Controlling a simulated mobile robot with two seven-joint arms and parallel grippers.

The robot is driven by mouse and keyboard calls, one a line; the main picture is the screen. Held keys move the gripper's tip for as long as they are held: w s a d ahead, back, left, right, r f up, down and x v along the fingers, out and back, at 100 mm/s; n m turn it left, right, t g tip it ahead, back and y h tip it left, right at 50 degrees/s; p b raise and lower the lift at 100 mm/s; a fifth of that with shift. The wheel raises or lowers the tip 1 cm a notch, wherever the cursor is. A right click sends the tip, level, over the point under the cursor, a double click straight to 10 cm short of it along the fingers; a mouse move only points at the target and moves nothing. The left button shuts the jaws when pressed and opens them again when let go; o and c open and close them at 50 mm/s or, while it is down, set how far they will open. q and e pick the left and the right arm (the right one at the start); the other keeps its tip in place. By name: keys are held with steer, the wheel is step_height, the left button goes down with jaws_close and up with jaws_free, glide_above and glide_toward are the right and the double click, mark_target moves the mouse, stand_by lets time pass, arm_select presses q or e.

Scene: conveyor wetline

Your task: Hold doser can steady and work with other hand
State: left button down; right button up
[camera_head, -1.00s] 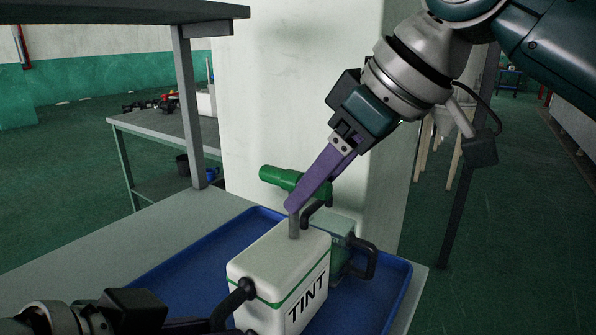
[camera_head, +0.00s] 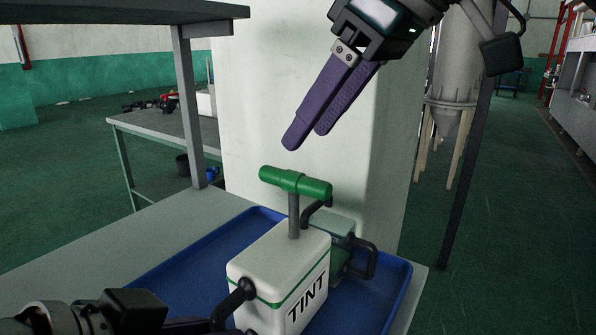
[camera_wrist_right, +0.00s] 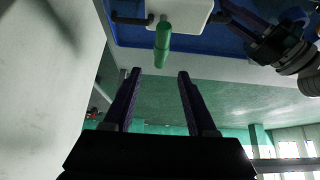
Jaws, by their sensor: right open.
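The doser can (camera_head: 272,268) is a white box marked TINT with a green stripe. It stands upright in the blue tray (camera_head: 188,250). Its green T-handle (camera_head: 296,182) sits on a raised grey rod, and also shows in the right wrist view (camera_wrist_right: 162,42). My left gripper (camera_head: 205,325) is at the black side handle (camera_head: 238,295) and appears shut on it; its fingertips are partly cut off by the frame's edge. My right gripper (camera_head: 308,138) is open and empty, above and apart from the T-handle. The T-handle lies beyond its fingertips (camera_wrist_right: 156,78) in the wrist view.
A smaller green container (camera_head: 332,228) with a black handle stands right behind the can in the tray. A pale pillar (camera_head: 300,100) rises behind the grey table (camera_head: 85,265). A shelf frame (camera_head: 185,110) stands at left. The air around the T-handle is clear.

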steer(key=shift+r, duration=0.15)
step_height(320, 180, up, 7)
stand_by(0.7)
arm_select(q)
steer(key=c, duration=0.9)
jaws_free()
steer(key=p+v, duration=0.7)
steer(key=v, duration=0.1)
arm_select(e)
step_height(320, 180, up, 7)
steer(key=shift+r, duration=0.15)
